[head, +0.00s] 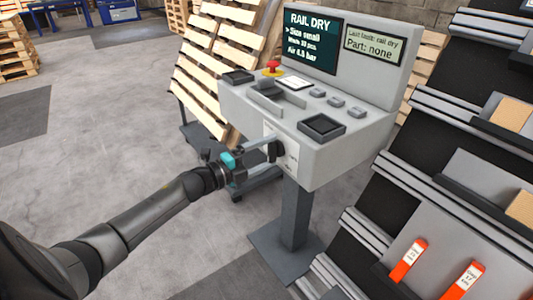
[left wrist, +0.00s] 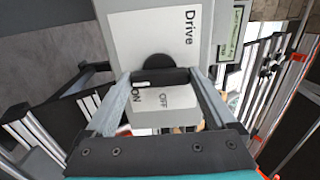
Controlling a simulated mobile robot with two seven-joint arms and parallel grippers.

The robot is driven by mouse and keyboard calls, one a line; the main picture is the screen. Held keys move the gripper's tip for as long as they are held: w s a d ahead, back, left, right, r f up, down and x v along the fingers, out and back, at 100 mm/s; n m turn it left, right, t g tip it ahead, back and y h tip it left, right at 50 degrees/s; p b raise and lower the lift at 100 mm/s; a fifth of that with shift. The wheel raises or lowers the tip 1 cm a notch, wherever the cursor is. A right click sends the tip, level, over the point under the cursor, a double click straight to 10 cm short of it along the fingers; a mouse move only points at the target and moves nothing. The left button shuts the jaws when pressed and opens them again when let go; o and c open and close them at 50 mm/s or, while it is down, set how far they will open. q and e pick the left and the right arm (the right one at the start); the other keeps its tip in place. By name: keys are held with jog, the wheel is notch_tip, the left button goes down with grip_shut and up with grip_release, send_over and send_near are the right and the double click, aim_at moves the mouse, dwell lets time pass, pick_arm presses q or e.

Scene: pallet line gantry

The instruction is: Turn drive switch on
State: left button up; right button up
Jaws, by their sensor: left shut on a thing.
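The grey control console (head: 300,150) stands on a post in the head view. The drive switch (head: 272,151) is on its front face, partly covered by my fingers. In the left wrist view the switch (left wrist: 160,76) is a black knob on a white plate (left wrist: 135,32) marked "Drive", "ON" and "OFF". My left gripper (head: 268,147) reaches in from the left and is shut on the knob; its fingers (left wrist: 159,76) lie at the two ends of the black bar. The knob's exact pointing direction is hard to tell. My right gripper is not in view.
The console top carries a red emergency button (head: 273,69), small grey buttons (head: 337,102) and black trays (head: 321,127). Its screen (head: 313,42) reads "RAIL DRY". Wooden pallets (head: 212,75) lean behind it. A rack (head: 440,190) with orange-handled items fills the right. Floor at left is open.

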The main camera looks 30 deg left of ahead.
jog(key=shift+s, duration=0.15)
pick_arm(q)
jog(key=o, duration=1.1)
jog(key=shift+c, duration=0.2)
jog(key=shift+s+a, duration=0.2)
jog(key=shift+s, duration=0.25)
jog(key=p+v, duration=0.4)
jog(key=v, duration=1)
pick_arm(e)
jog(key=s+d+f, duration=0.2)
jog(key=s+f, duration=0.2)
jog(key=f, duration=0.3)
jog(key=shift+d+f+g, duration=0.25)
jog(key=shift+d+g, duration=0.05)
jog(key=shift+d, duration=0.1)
pick_arm(q)
jog(key=shift+s+f, duration=0.1)
